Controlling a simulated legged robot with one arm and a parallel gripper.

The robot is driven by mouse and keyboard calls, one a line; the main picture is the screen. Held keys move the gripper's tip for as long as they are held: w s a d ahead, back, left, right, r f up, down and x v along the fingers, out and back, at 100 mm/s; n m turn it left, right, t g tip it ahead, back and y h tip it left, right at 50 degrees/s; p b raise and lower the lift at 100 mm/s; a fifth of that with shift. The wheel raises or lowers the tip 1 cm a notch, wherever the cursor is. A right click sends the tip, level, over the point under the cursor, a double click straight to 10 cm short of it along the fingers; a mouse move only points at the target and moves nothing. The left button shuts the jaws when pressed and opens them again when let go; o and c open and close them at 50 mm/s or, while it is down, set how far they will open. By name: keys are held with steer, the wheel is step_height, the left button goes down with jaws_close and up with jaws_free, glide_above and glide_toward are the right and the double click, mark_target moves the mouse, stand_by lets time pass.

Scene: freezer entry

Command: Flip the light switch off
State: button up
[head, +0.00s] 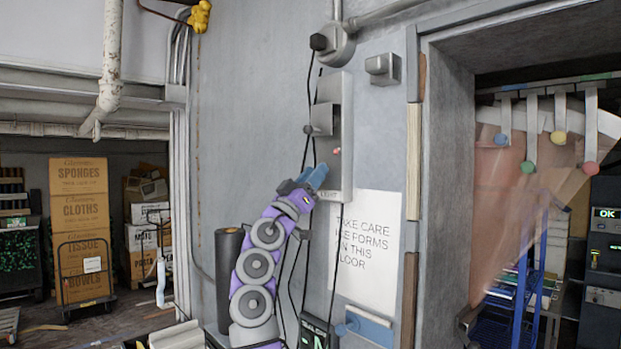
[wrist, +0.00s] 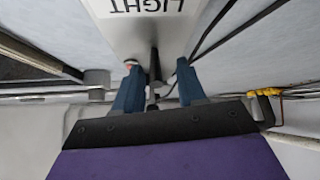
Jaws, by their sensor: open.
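The light switch is a tall grey plate (head: 334,90) on the wall, with a LIGHT label at its lower end. A grey lever (head: 321,119) sticks out from it, and a small red part sits lower on its face. My gripper (head: 315,178) has blue fingers and is in front of the plate's lower part, below the lever. In the wrist view the plate (wrist: 112,35) shows upside down. My open gripper (wrist: 158,82) has a dark upright bar between its fingers in the picture; I cannot tell its depth or any contact. The gripper holds nothing.
Black cables (head: 309,85) hang beside the plate. A paper sign (head: 366,245) about ice is below right, next to a doorway with a strip curtain (head: 530,200). A grey box (head: 382,69) is above right. Stacked cartons (head: 80,215) and a cart stand far left.

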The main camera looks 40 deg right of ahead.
steer(key=shift+f, duration=0.4)
steer(key=b+v, duration=1.1)
steer(key=v, duration=0.6)
steer(key=shift+a+r, duration=0.25)
steer(key=shift+r, duration=0.05)
steer(key=shift+w+d, duration=0.15)
